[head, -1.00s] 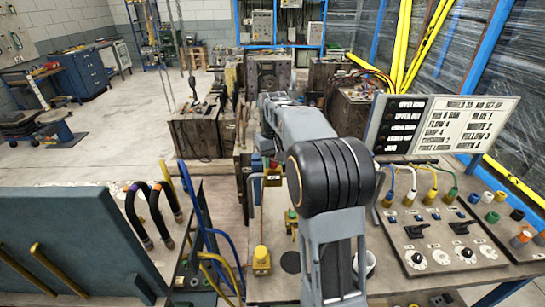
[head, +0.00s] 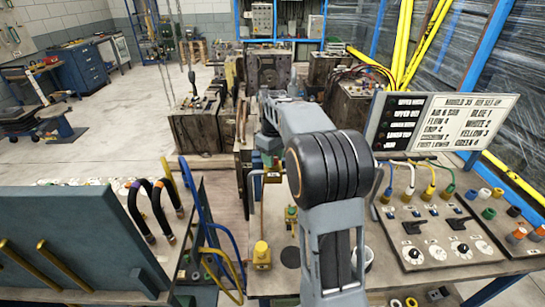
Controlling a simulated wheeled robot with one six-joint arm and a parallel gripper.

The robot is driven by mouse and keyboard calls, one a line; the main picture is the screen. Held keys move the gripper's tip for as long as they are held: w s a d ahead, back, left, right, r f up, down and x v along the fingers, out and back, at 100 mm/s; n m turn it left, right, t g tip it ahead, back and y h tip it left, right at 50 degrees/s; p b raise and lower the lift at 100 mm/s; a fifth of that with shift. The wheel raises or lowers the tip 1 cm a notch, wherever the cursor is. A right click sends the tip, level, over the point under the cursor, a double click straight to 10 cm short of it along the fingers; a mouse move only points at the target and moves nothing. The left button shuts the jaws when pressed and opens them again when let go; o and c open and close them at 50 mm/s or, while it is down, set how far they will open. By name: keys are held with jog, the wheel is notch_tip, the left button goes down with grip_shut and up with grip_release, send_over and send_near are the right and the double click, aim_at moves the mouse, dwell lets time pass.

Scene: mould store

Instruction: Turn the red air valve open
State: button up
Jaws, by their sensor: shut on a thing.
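The air valve has a small brass-coloured body (head: 272,177) on a grey pipe at the back left of the bench, just left of my forearm. A small patch at its top looks green with a trace of red. The handle is too small and too covered to read its angle. My gripper (head: 269,157) is at the top of this valve, below my wrist, and is shut on it. My wrist and forearm hide most of the fingers.
A yellow fitting (head: 262,255) and a smaller green-and-yellow one (head: 291,215) stand on the bench nearer me. A control panel (head: 440,235) with coloured hoses and a sign board (head: 440,121) are at the right. A blue-grey plate (head: 75,240) with curved hoses is at the left.

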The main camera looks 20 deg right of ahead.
jog(key=shift+r, duration=0.1)
jog(key=o, duration=0.9)
notch_tip(320, 180, up, 14)
jog(key=shift+f, duration=0.15)
dwell(0.7)
